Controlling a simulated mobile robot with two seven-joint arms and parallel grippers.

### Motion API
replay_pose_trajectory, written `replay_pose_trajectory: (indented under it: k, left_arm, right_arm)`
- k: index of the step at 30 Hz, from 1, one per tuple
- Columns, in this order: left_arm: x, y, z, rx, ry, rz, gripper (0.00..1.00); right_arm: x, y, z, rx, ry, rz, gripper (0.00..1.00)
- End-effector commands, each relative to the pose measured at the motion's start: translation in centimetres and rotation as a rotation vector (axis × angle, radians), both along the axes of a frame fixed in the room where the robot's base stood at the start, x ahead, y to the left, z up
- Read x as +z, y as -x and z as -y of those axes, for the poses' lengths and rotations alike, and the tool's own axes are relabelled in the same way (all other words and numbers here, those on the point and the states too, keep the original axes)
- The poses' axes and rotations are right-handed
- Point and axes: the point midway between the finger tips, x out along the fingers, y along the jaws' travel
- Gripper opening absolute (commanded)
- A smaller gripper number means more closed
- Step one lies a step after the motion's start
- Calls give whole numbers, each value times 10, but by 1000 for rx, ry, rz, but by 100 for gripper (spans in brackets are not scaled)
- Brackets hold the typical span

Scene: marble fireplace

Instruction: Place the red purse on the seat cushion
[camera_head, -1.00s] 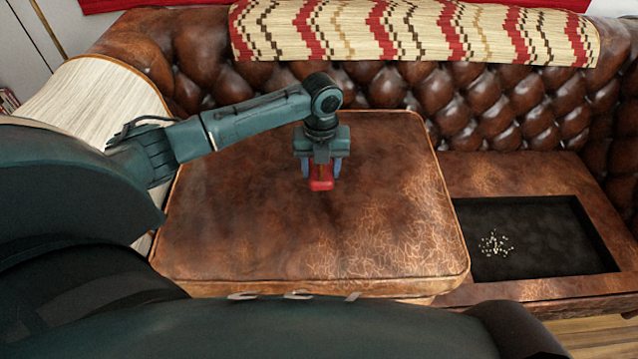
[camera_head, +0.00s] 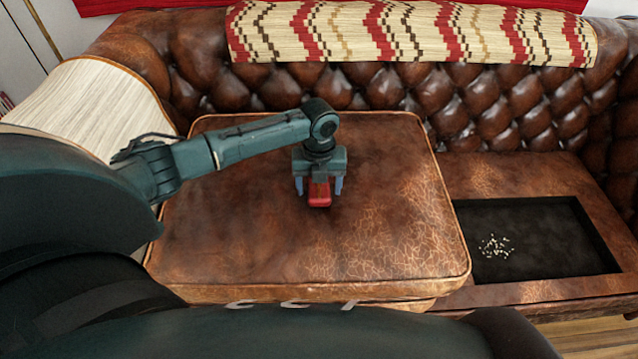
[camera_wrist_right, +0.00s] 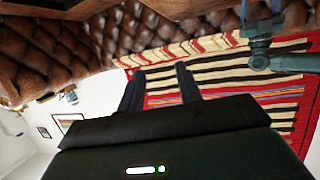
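The red purse (camera_head: 320,198) is small in the head view and lies on or just over the brown leather seat cushion (camera_head: 390,225). Contact underneath is hard to see. My left gripper (camera_head: 319,188) is over the purse from above, its two fingers on either side with small gaps between them and the purse. The gripper body hides the back part of the purse. My right gripper (camera_wrist_right: 159,88) shows in the right wrist view with its two fingers apart and nothing between them.
A tufted leather sofa back (camera_head: 440,95) rises behind the cushion, with a patterned blanket (camera_head: 410,35) over it. A dark recess (camera_head: 540,235) with pale crumbs is at the right. A cream-covered armrest (camera_head: 95,105) is at the left. The cushion's front and right are clear.

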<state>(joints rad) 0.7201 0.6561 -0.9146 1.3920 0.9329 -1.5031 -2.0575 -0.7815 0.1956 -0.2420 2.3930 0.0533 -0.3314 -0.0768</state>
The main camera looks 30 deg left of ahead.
Motion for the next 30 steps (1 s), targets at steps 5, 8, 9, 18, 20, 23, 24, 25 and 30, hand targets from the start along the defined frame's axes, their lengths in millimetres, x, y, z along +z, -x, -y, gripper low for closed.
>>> replay_pose_trajectory:
  k: [5, 8, 9, 18, 20, 23, 24, 25, 30]
  left_arm:
    - [0, 0, 0, 0, 0, 0, 71]
    - [1, 0, 0, 0, -1, 1, 71]
    - [3, 0, 0, 0, -1, 1, 71]
    - [53, -1, 0, -1, 0, 4, 71]
    - [67, -1, -1, 0, 0, 4, 71]
    - [87, -1, 0, 0, 1, 3, 71]
    - [95, -1, 0, 0, 1, 4, 71]
    - [100, -1, 0, 0, 0, 4, 71]
    - [119, -1, 0, 0, 1, 1, 71]
  right_arm:
    - [0, 0, 0, 0, 0, 0, 35]
    - [0, 0, 0, 0, 0, -1, 35]
    - [0, 0, 0, 0, 0, -1, 35]
    - [16, 3, 5, -19, -24, -2, 35]
    - [21, 4, 8, -27, -30, 3, 35]
    - [28, 5, 10, -37, -41, 9, 35]
    - [30, 5, 11, -40, -47, 12, 35]
    - [32, 5, 11, -42, -53, 14, 35]
    - [36, 8, 13, -53, -69, 12, 35]
